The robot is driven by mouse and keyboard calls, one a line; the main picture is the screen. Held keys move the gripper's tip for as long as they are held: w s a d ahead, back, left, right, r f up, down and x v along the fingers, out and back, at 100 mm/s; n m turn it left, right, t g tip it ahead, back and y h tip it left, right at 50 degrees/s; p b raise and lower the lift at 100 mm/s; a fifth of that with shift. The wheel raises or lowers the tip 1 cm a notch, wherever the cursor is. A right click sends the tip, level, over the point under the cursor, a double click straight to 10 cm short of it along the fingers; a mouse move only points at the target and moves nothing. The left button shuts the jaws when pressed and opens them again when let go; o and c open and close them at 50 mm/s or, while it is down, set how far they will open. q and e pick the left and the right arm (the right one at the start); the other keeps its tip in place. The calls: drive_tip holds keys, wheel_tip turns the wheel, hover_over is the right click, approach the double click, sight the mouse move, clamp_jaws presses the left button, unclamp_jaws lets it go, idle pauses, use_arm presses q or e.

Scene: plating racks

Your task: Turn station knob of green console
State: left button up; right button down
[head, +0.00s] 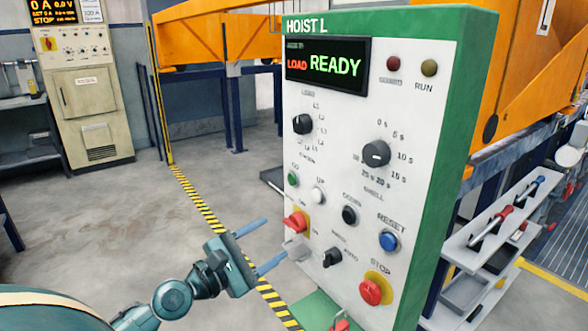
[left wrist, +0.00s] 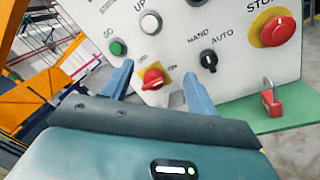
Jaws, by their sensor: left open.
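The green console (head: 468,110) stands at the right of centre in the head view, with a white front panel. A black knob (head: 303,124) at its upper left, ringed by small labels that start with L, looks like the station knob; it is out of the left wrist view. My left gripper (head: 276,240) is open and empty, low in front of the panel's left side. In the left wrist view its fingers flank a red switch on a yellow plate (left wrist: 153,78). Whether the fingers touch the panel I cannot tell. My right gripper is not in view.
A second black knob (head: 376,154) with seconds marks is right of the first. A red stop button (head: 370,292) and blue reset button (head: 388,241) are lower right. A red padlock (left wrist: 271,98) hangs at the ledge. A tool shelf (head: 480,255) stands right; floor is open left.

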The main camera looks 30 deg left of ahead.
use_arm(q)
drive_tip(key=a+r+n+t+b, duration=0.1)
drive_tip(key=a+r+n+t, duration=0.3)
drive_tip(key=r+n, duration=0.9)
drive_tip(key=m+p, duration=0.1)
drive_tip(key=p, duration=0.2)
approach(298, 126)
drive_tip(key=shift+h, duration=0.3)
drive_tip(key=x, duration=0.6)
drive_tip(key=shift+w+a+r, duration=0.2)
drive_tip(key=shift+r, duration=0.1)
drive_tip(key=shift+w+d+r, duration=0.1)
drive_tip(key=shift+w, duration=0.25)
drive_tip(key=shift+w+d+r, duration=0.1)
drive_tip(key=shift+w+d, duration=0.05)
drive_tip(key=shift+w, duration=0.4)
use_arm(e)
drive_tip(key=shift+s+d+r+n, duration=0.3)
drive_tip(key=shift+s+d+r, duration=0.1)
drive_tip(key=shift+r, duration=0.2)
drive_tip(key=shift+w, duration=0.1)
use_arm(q)
drive_tip(key=c, duration=1)
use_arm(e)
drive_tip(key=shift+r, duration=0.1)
